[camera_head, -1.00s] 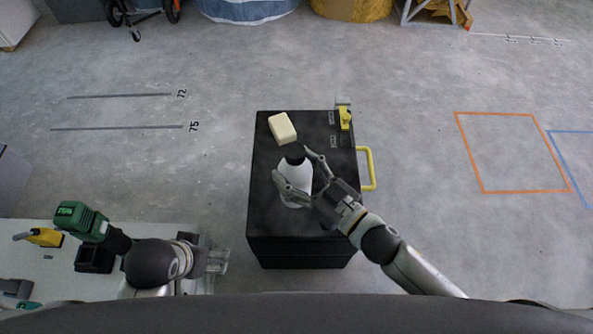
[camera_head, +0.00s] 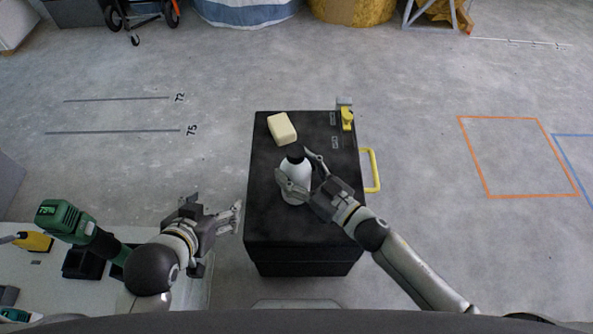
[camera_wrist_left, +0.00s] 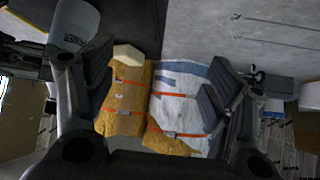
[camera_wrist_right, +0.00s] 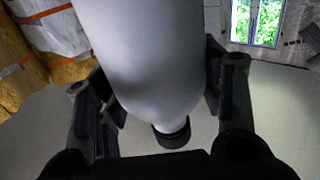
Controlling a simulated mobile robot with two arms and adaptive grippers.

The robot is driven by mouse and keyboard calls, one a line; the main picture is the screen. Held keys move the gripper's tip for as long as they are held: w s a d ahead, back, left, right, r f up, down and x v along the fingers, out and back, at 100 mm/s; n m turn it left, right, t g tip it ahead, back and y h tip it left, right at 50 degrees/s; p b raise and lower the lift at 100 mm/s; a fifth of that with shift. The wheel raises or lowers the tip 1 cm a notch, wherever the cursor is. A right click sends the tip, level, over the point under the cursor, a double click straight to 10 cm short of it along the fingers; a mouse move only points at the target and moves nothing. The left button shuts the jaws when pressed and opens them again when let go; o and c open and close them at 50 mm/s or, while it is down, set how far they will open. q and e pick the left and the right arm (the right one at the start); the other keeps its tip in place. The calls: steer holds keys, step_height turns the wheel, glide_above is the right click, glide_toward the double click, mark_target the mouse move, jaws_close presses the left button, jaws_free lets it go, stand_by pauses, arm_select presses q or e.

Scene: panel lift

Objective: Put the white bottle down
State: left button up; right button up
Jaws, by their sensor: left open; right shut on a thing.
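The white bottle (camera_head: 296,188) with a black cap looks upright over the top of a black case (camera_head: 270,222). My right gripper (camera_head: 298,172) is shut around the bottle's body. In the right wrist view the bottle (camera_wrist_right: 145,45) fills the middle between the fingers, cap toward the lower part of the picture. I cannot tell whether its base touches the case. My left gripper (camera_head: 236,216) is open and empty, just left of the case.
A cream block (camera_head: 281,128) lies on the case behind the bottle. A yellow item (camera_head: 347,118) sits at the back right corner, and a yellow handle (camera_head: 371,170) sticks out on the right. A green drill (camera_head: 62,218) stands on the pale table (camera_head: 45,278) at the left.

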arm_select(q)
steer(key=shift+w+d+r+t, duration=0.15)
steer(key=shift+w+r+t, duration=0.2)
steer(key=shift+w+t, duration=0.05)
arm_select(e)
steer(key=shift+f, duration=0.15)
steer(key=o, duration=1.8)
steer(key=shift+f, duration=0.15)
arm_select(q)
steer(key=shift+w+r, duration=0.15)
